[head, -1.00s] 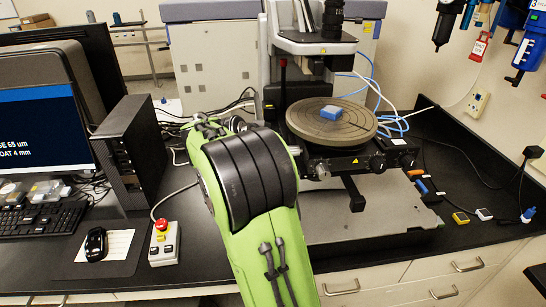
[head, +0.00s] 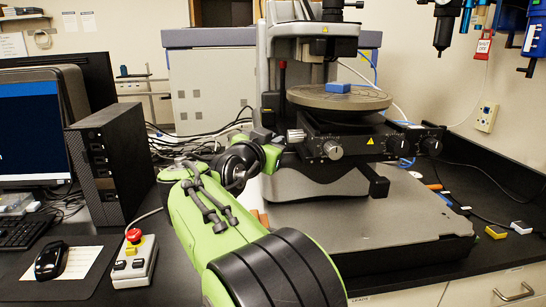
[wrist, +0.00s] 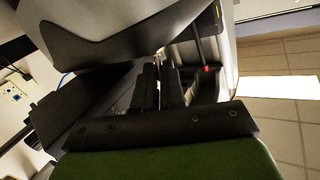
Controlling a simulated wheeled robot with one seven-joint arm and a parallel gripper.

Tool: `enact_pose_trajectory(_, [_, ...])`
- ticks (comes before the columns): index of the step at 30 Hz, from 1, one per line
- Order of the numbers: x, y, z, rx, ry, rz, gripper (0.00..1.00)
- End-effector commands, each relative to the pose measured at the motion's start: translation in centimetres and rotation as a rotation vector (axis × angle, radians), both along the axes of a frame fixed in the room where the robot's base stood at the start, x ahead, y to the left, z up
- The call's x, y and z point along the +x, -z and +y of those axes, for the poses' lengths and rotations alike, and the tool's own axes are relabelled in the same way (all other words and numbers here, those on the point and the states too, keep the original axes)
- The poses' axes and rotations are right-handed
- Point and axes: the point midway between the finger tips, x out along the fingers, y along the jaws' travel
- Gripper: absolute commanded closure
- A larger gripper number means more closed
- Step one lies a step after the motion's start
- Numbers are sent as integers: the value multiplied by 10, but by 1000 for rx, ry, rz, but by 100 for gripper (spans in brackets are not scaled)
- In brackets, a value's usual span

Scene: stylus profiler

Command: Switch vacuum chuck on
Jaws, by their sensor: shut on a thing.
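The round grey chuck (head: 312,97) sits on the profiler's stage with a small blue block (head: 338,87) on it. Below it is a black control panel (head: 365,146) with several knobs. A silver ridged knob (head: 296,135) sticks out at the panel's left end. My gripper (head: 276,142) is at that end, touching or very close to the silver knob, and appears shut on it. In the wrist view my gripper's dark fingers (wrist: 158,88) are close together beside the machine's grey body; what lies between them is hidden.
A control box with a red button (head: 133,236) stands left of my arm, near a mouse (head: 49,260) and a black computer tower (head: 112,165). The grey machine base (head: 400,225) fills the right front. Small coloured items lie at the right.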

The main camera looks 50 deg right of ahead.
Motion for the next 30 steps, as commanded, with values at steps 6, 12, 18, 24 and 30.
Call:
enact_pose_trajectory(6, [-1,1,0,-13,1,-15,100])
enact_pose_trajectory(12, [-1,0,0,-13,1,-15,100])
enact_pose_trajectory(18, [0,0,0,-13,1,-15,80])
enact_pose_trajectory(24, [0,0,0,-13,1,-15,80])
enact_pose_trajectory(30, [0,0,0,-12,0,-15,80])
